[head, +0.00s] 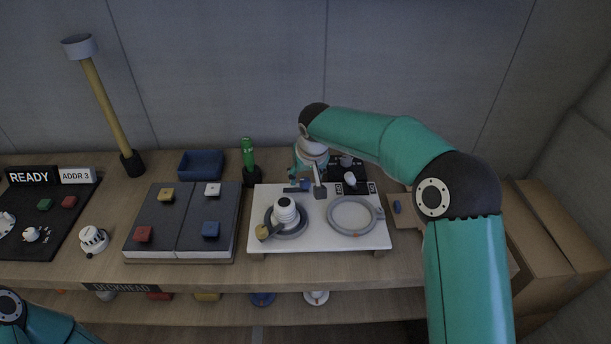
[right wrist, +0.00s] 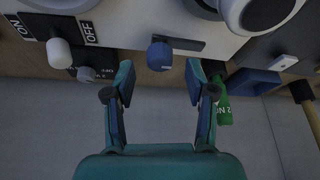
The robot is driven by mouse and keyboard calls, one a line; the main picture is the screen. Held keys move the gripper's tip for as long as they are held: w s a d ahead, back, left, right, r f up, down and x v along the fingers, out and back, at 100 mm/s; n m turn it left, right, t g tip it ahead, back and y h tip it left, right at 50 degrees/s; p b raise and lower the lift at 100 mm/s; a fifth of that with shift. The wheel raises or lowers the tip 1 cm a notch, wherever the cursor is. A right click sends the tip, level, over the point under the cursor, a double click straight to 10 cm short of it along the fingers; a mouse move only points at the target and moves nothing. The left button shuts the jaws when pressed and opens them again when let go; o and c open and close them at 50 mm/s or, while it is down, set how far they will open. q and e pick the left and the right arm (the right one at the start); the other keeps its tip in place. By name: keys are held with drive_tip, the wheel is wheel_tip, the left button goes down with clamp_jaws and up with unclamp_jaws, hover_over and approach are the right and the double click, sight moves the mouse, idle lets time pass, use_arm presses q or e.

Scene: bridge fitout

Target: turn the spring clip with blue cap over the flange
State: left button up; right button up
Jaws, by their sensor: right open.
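The spring clip's blue cap (head: 305,184) shows at the back edge of the white panel (head: 335,239), beside a small dark strip. In the right wrist view the blue cap (right wrist: 160,56) lies just beyond and between my fingertips, apart from both. My right gripper (head: 300,174) is open and empty behind the clip; it also shows in the right wrist view (right wrist: 160,78). Two grey flange rings lie on the panel: the left one (head: 273,231) around a white ribbed dome, the right one (head: 333,226) around a flat disc. My left gripper is out of view.
A green bottle-like object (head: 248,156) and a blue tray (head: 201,164) stand left of my right gripper. A toggle switch (right wrist: 60,52) between ON and OFF labels is close by. A dark panel with colored blocks (head: 183,232) lies left. Cardboard boxes (head: 560,235) stand at right.

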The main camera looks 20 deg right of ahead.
drive_tip(key=shift+x, duration=0.85)
clamp_jaws()
drive_tip(key=shift+r+n+p, duration=0.1)
drive_tip(key=shift+n+p, duration=0.2)
drive_tip(key=n+y+p, duration=0.1)
drive_tip(key=n, duration=0.2)
drive_tip(key=shift+d+p, duration=0.15)
drive_tip(key=shift+p, duration=0.15)
drive_tip(key=shift+n+g+y+p, duration=0.5)
drive_tip(key=shift+n+y, duration=0.4)
drive_tip(key=shift+n, duration=1.2)
drive_tip(key=shift+w, duration=0.1)
